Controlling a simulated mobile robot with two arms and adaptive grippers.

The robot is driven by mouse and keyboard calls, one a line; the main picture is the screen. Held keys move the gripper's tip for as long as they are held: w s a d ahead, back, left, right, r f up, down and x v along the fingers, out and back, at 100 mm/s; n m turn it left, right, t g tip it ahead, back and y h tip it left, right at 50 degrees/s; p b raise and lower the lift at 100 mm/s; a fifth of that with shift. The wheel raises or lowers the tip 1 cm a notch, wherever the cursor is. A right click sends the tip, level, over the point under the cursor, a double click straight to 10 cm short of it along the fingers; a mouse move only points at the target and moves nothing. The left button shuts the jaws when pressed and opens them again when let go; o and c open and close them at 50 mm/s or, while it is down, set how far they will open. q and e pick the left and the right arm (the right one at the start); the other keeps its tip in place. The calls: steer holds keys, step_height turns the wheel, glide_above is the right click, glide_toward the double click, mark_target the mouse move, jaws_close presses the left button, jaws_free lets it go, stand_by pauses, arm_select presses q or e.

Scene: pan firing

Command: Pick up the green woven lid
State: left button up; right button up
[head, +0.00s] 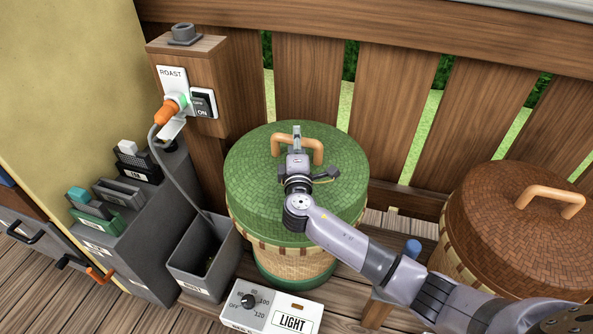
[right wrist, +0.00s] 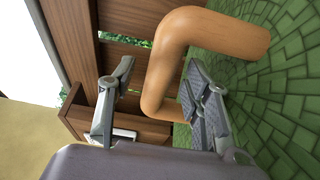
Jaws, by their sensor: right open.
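The green woven lid (head: 253,168) sits on a round woven basket (head: 290,262) in the middle of the head view. Its tan arched handle (head: 318,148) stands up at the lid's centre. My right gripper (head: 298,142) is over the lid at the handle, with its arm coming in from the lower right. In the right wrist view my open right gripper (right wrist: 162,95) has one finger on each side of one leg of the handle (right wrist: 180,48). I cannot tell whether either finger touches it. My left gripper is out of view.
A basket with a brown lid (head: 500,215) stands at the right. A wooden fence (head: 390,95) runs behind. A grey bin (head: 205,262), a control box marked LIGHT (head: 275,310) and a post with an orange plug (head: 172,108) are close by on the left and front.

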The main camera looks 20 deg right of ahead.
steer(key=shift+w+d, duration=0.1)
steer(key=shift+w, duration=0.4)
jaws_close()
stand_by(0.8)
